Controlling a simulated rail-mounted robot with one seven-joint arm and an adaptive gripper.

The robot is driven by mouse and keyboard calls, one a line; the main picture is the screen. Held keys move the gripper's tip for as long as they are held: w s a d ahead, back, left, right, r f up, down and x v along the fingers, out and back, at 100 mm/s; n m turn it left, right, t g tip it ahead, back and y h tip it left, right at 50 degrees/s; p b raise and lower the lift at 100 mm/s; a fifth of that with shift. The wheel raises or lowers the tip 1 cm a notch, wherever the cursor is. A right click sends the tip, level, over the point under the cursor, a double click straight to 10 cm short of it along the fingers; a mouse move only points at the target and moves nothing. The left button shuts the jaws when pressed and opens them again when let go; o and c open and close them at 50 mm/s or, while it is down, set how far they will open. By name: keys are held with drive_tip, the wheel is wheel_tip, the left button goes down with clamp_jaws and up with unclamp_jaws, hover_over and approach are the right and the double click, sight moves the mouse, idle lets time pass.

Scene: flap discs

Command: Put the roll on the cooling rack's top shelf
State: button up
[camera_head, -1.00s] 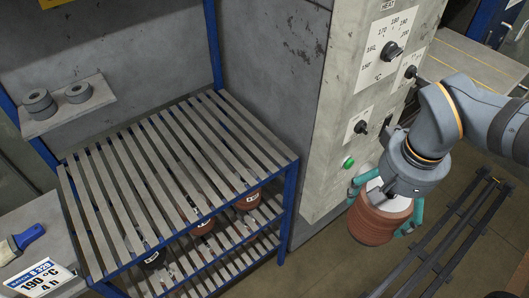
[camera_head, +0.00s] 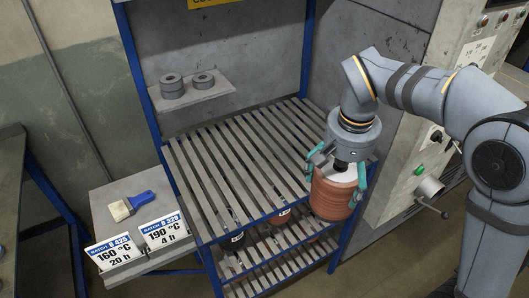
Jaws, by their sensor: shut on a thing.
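My gripper (camera_head: 338,176) is shut on the reddish-brown roll (camera_head: 334,198), which has a pale top and hangs upright, with teal fingers on its sides. The cooling rack (camera_head: 184,178) has a blue frame and grey slatted shelves. Its top shelf (camera_head: 238,160) is bare in the part I see. The roll is at the shelf's right front corner and covers part of the front edge; I cannot tell whether it is over the slats or just in front. The lower shelf holds several dark and reddish rolls (camera_head: 281,215), partly hidden by the slats.
A small wall shelf (camera_head: 210,95) with grey discs (camera_head: 173,86) is behind the rack. At left, a side table (camera_head: 130,190) holds a blue-handled brush (camera_head: 131,204) and two batch cards (camera_head: 166,229). The oven panel (camera_head: 403,190) with knobs and a protruding handle (camera_head: 432,206) stands right.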

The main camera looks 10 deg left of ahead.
drive_tip(key=w+a+m+p, duration=0.1)
drive_tip(key=w+a+p, duration=0.2)
drive_tip(key=w+a, duration=1.55)
drive_tip(key=s+a+f+b, duration=0.2)
drive_tip(key=s+a+f, duration=0.7)
drive_tip(key=s+f, duration=0.1)
drive_tip(key=shift+a+f, duration=0.25)
drive_tip(key=shift+f, duration=0.1)
drive_tip(key=shift+s, duration=0.15)
drive_tip(key=o, duration=1.7)
drive_tip(key=shift+s+d+f, duration=0.1)
